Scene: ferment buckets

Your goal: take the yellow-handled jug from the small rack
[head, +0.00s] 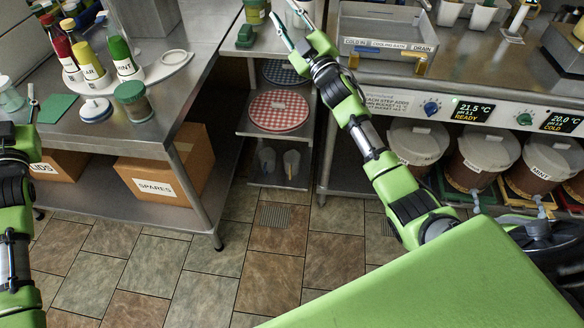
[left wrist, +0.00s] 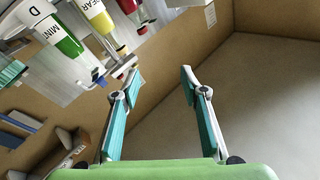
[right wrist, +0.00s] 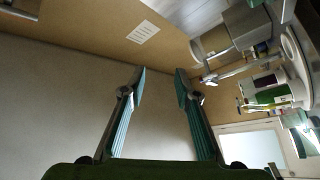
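A pale vessel (head: 303,10) is partly visible at the rack's top, beside my right gripper (head: 288,16). That gripper is open over the rack's upper part, and its wrist view (right wrist: 160,76) shows nothing between the fingers. My left gripper (left wrist: 160,78) is open and empty.
Red and blue checked round items lie on the rack's middle shelves (head: 278,110). The left table (head: 165,85) holds bottles in a white holder. The right counter carries a cooling bath (head: 385,35), with lidded buckets (head: 418,143) below. The tiled floor (head: 270,240) is clear.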

